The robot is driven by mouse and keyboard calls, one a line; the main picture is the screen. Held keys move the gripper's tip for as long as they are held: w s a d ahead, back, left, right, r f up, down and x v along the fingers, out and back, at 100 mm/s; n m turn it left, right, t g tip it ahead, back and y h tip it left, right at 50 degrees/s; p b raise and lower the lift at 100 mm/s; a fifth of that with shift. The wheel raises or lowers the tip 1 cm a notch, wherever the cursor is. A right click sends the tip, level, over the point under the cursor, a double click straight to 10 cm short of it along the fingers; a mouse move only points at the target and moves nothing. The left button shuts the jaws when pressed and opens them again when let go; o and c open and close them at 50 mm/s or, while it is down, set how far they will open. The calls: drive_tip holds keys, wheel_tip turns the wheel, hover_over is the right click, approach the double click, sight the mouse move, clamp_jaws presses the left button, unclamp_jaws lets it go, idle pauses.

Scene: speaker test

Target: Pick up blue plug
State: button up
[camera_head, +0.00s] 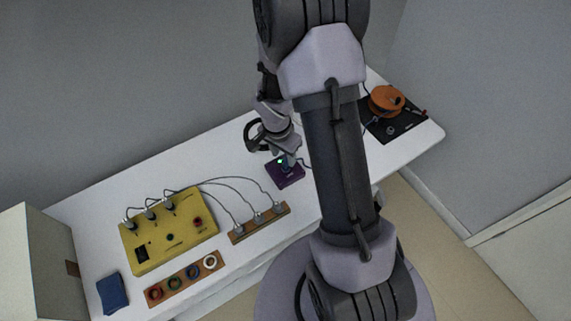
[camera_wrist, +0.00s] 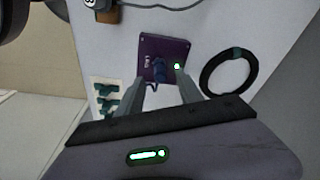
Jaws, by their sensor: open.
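A blue plug (camera_wrist: 159,70) stands on a small purple box (camera_wrist: 149,46) in the wrist view, with a bit of blue cable trailing below it. A green light glows on the box beside the plug. In the head view the purple box (camera_head: 291,179) sits on the white table, partly covered by my gripper (camera_head: 287,162). My gripper (camera_wrist: 160,88) is open, its two fingers pointing toward the box with the plug between their lines. I cannot tell how far the fingertips are from the plug.
A black ring (camera_wrist: 222,72) lies right of the box in the wrist view, and a white card with green pieces (camera_wrist: 105,98) lies left. In the head view a yellow panel (camera_head: 150,240) with cables to a wooden strip (camera_head: 246,231) stands left. An orange reel (camera_head: 386,101) is at the right.

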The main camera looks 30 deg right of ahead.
sight(286, 159)
drive_tip(key=f, duration=0.2)
drive_tip(key=d+f+b, duration=0.1)
drive_tip(key=f, duration=0.1)
drive_tip(key=shift+w+f+b, duration=0.2)
drive_tip(key=shift+f+b, duration=0.1)
drive_tip(key=shift+f, duration=0.05)
drive_tip(key=shift+r, duration=0.1)
clamp_jaws()
drive_tip(key=shift+r, duration=0.1)
wheel_tip(286, 159, up, 4)
drive_tip(key=shift+f+p, duration=0.1)
drive_tip(key=shift+p, duration=1)
drive_tip(key=s+r+b, duration=0.1)
drive_tip(key=s+b, duration=1.2)
drive_tip(key=s, duration=0.3)
